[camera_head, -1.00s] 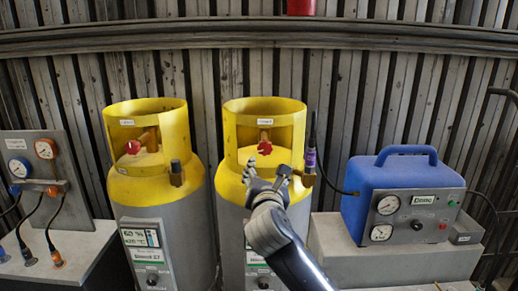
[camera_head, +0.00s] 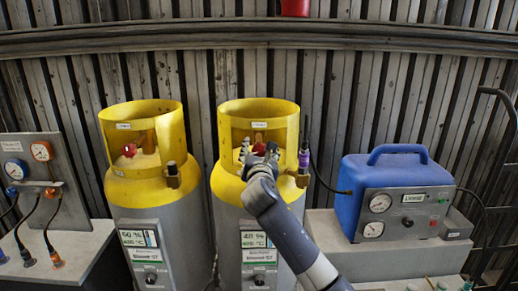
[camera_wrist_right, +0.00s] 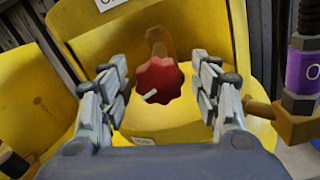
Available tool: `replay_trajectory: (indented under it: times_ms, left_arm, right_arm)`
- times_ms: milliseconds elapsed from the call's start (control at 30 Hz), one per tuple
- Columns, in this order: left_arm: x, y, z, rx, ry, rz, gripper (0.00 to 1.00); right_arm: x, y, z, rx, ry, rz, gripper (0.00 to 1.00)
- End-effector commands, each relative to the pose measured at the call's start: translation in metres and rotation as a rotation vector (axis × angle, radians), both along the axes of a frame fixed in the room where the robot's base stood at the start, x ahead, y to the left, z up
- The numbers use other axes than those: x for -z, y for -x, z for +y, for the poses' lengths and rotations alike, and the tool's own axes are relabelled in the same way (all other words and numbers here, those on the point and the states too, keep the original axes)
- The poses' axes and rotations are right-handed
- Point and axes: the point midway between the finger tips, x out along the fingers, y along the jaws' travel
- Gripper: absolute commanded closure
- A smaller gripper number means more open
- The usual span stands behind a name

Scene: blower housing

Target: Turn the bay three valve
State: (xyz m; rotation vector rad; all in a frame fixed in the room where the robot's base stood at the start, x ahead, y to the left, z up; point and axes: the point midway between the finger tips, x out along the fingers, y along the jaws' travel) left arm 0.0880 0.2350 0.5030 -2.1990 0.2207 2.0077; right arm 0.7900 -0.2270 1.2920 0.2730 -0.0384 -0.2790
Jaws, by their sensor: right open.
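Two yellow-topped grey cylinders stand side by side, each with a red valve knob inside its yellow collar. My right gripper (camera_head: 257,152) is open at the collar opening of the right cylinder (camera_head: 276,190). It is in front of that cylinder's red knob (camera_head: 260,147), partly covering it. In the right wrist view the red knob (camera_wrist_right: 158,80), with a white mark on its lower left, lies between the two spread fingers (camera_wrist_right: 157,88); no contact is visible. The left cylinder (camera_head: 178,215) has its own red knob (camera_head: 130,150). I cannot read a bay number. My left gripper is not in view.
A brass fitting with a purple-banded hose end (camera_head: 304,158) is close to the right of my gripper. A blue machine (camera_head: 362,185) with gauges stands on a grey block at right. A gauge panel (camera_head: 63,205) is at far left. A ribbed wall is behind.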

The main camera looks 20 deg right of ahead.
Motion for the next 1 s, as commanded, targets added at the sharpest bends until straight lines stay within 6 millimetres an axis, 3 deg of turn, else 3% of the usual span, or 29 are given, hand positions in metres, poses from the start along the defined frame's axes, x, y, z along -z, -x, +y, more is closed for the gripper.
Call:
replay_trajectory:
  times_ms: [400,467,600,1000]
  left_arm:
    - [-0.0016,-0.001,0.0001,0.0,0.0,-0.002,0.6]
    - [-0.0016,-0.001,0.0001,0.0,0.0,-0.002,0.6]
    - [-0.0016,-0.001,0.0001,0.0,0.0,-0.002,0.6]
    - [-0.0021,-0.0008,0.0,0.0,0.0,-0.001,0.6]
  right_arm:
    - [0.0004,-0.0056,-0.0013,-0.001,0.0,0.001,0.42]
    - [0.0005,-0.0056,-0.0012,-0.001,0.0,0.001,0.53]
    - [0.0005,-0.0055,-0.0012,-0.001,0.0,0.001,0.85]
    - [0.0004,-0.0055,-0.0011,-0.001,-0.038,-0.01,0.87]
